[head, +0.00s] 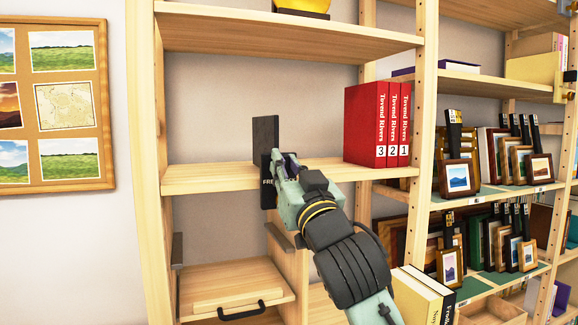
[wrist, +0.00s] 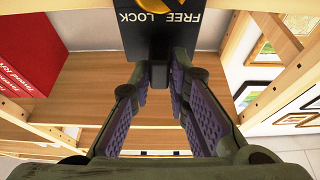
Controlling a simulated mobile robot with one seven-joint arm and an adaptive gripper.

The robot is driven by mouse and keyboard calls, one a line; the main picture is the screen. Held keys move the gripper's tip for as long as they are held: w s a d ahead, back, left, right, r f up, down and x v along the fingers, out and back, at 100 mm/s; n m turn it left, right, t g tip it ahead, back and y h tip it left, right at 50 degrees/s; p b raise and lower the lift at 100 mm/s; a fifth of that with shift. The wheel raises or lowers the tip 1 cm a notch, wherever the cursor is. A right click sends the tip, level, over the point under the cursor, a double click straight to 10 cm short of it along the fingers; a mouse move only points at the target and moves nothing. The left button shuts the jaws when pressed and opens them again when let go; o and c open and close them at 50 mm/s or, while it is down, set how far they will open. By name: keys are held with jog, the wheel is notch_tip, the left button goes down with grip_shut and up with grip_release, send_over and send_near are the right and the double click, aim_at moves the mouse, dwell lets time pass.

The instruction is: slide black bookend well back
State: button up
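The black bookend (head: 265,133) stands upright on the middle shelf, left of centre, apart from the red books. A dark plate lettered FREE LOCK (wrist: 135,35) shows at the top of the wrist view, with a gold part on it. In the head view this plate hangs at the shelf's front edge below the bookend; I cannot tell whether they are one piece. My gripper (head: 281,165) is in front of them at shelf height. Contact with the plate cannot be told.
Red books (head: 368,125) stand at the right end of the middle shelf (head: 215,178). The shelf between bookend and books looks clear. The left upright (head: 146,130) and the shelf above (head: 280,32) bound the space. Framed prints (head: 458,178) fill racks to the right.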

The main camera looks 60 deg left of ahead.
jog(key=o, duration=0.4)
jog(key=shift+d, duration=0.1)
jog(key=v, duration=1.1)
jog(key=shift+d+f, duration=0.15)
jog(key=shift+d, duration=0.25)
